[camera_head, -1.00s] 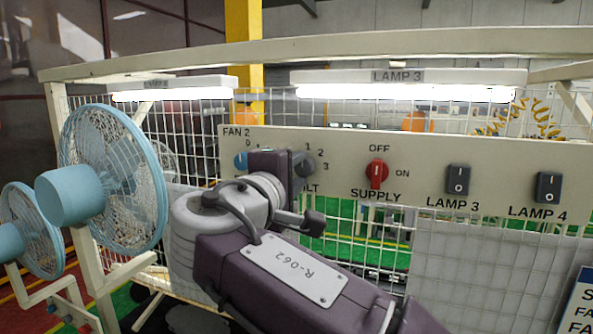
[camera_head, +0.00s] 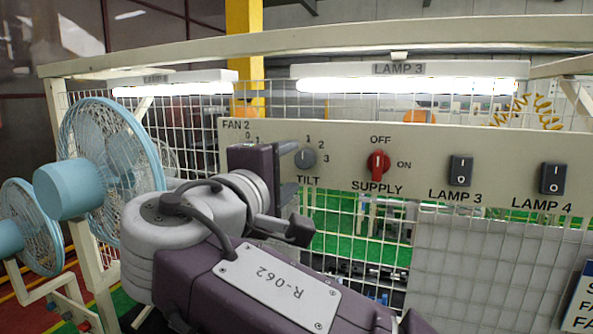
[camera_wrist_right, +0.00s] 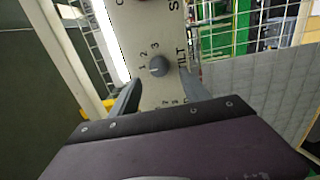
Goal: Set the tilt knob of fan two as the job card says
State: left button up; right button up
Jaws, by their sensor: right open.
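The grey tilt knob (camera_head: 305,158) is on the cream panel (camera_head: 420,150) above the word TILT, with 1, 2 and 3 around it. In the right wrist view, the tilt knob (camera_wrist_right: 159,65) shows a small pale mark that seems to face the 1 side. My right gripper (camera_head: 289,168) is just left of the knob in the head view, its grey fingers apart. In the right wrist view, my right gripper (camera_wrist_right: 160,92) has its open fingers below the knob, with nothing between them.
The red supply knob (camera_head: 378,161), lamp 3 switch (camera_head: 460,171) and lamp 4 switch (camera_head: 552,179) are farther right. The larger blue fan (camera_head: 110,150) and another blue fan (camera_head: 30,235) stand at left. My right arm hides part of the panel below FAN 2.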

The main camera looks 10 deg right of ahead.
jog(key=v, duration=0.4)
jog(key=shift+s+a, duration=0.15)
jog(key=shift+s, duration=0.05)
jog(key=w+d+f+g+y+b, duration=0.1)
jog(key=w+d+f+g+b, duration=0.15)
jog(key=f, duration=1.05)
jog(key=w+d+f+n+g+y+b, duration=0.1)
jog(key=w+f+g+y+b, duration=0.15)
jog(key=f, duration=1.05)
jog(key=w+d+f+g+y+b, duration=0.1)
jog(key=w+f+g+b, duration=0.15)
jog(key=f, duration=1.05)
jog(key=s+d+f+m+g+y+b, duration=0.2)
jog(key=s+f+m, duration=0.2)
jog(key=f, duration=0.5)
jog(key=s+d+f+m+g+y+b, duration=0.1)
jog(key=s+f+m+g+b, duration=0.1)
jog(key=s+f+m, duration=0.2)
jog(key=s+d+f+m+g+y+b, duration=0.2)
jog(key=s+f+m, duration=0.2)
jog(key=s+f, duration=0.5)
notch_tip(320, 180, down, 7)
jog(key=shift+s+d+f+m+y+b, duration=0.25)
jog(key=shift+s+d+m+y+b, duration=0.05)
jog(key=shift+s+d+m+y, duration=0.1)
